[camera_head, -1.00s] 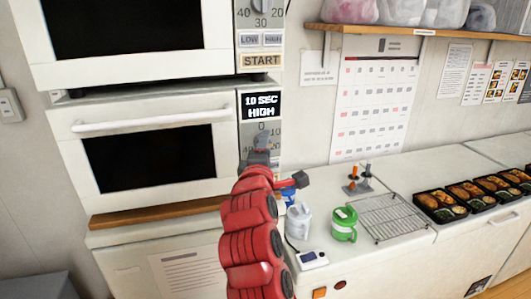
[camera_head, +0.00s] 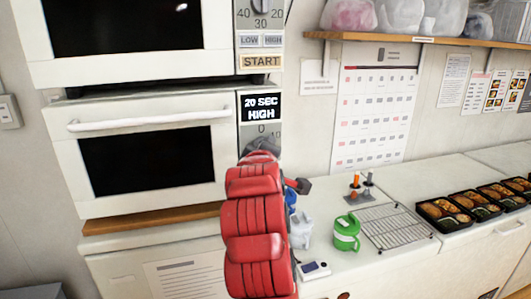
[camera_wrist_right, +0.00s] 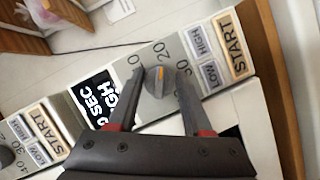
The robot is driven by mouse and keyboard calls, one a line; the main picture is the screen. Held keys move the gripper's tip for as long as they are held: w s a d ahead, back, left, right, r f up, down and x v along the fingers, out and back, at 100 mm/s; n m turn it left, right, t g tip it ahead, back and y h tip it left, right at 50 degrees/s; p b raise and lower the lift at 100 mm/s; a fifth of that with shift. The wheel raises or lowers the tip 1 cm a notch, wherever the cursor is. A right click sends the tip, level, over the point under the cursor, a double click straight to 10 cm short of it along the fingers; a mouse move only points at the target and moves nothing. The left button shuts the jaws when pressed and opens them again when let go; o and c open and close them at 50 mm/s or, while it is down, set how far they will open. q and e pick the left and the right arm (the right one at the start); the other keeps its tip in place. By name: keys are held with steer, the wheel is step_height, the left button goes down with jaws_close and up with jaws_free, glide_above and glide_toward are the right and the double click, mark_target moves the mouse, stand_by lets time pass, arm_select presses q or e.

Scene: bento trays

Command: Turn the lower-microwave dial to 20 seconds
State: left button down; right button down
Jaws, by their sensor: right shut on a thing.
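The lower microwave (camera_head: 80,195) is white with a dark window. Its display (camera_head: 261,107) reads 20 SEC HIGH in the head view. In the wrist view the display (camera_wrist_right: 97,92) is partly hidden by a finger. The grey lower-microwave dial (camera_wrist_right: 155,86) has an orange mark that points roughly toward the 20 label. My right gripper (camera_wrist_right: 160,85) has its fingers on either side of the dial and is shut on it. In the head view my red right arm hides the dial, and my right gripper (camera_head: 262,147) shows only partly. My left gripper is not in view.
The upper microwave (camera_head: 217,60) sits directly above. Below the dial are LOW, HIGH and START buttons (camera_wrist_right: 229,45). On the counter to the right stand a green-and-white cup (camera_head: 346,234), a wire rack (camera_head: 392,226) and several bento trays (camera_head: 440,215).

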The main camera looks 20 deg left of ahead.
stand_by(0.3)
steer(key=shift+c, duration=1.7)
jaws_free()
steer(key=b+v, duration=0.4)
steer(key=v, duration=1.3)
steer(key=shift+d, duration=0.15)
